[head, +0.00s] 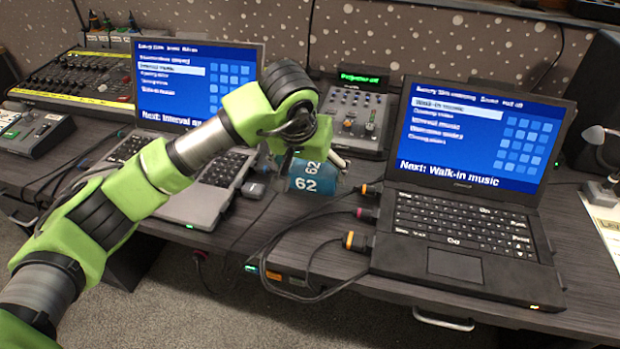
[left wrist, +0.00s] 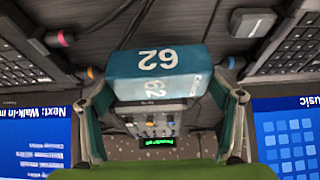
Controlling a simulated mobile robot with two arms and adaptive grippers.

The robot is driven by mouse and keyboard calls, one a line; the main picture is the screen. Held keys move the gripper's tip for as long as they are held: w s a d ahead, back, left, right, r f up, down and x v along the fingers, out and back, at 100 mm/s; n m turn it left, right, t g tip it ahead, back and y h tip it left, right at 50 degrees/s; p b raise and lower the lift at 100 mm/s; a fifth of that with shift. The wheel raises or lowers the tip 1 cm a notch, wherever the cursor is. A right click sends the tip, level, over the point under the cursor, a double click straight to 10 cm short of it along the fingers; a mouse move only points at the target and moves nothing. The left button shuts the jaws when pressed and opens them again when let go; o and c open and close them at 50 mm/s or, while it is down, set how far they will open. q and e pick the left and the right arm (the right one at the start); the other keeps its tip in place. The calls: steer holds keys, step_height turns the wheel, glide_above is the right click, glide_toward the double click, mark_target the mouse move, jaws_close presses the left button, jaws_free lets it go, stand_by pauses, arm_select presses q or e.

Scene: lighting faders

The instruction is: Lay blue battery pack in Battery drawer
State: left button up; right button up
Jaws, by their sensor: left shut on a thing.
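The blue battery pack (head: 316,184), a teal-blue block marked 62, is in my left gripper (head: 318,165) near the middle of the head view. In the left wrist view the pack (left wrist: 158,62) spans between the two fingers of the gripper (left wrist: 163,82), which is shut on it. The pack is over the gap between the two laptops; whether it touches the desk is hard to tell. A metal handle (head: 443,320) shows under the desk's front edge at the right. No open drawer is in view, and I cannot read a Battery drawer label. My right gripper is not in view.
A black laptop (head: 460,222) stands right of the pack and a silver laptop (head: 190,205) stands left. Cables with coloured plugs (head: 357,240) run beside the black laptop. A small mixer (head: 356,118) stands behind, and a larger console (head: 75,80) is at the far left.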

mark_target(310, 180)
arm_select(q)
steer(key=shift+f, duration=1.25)
steer(key=shift+f, duration=0.1)
steer(key=o, duration=1.6)
steer(key=shift+s+f, duration=0.1)
steer(key=shift+f, duration=0.05)
steer(key=o, duration=0.3)
steer(key=shift+r, duration=0.2)
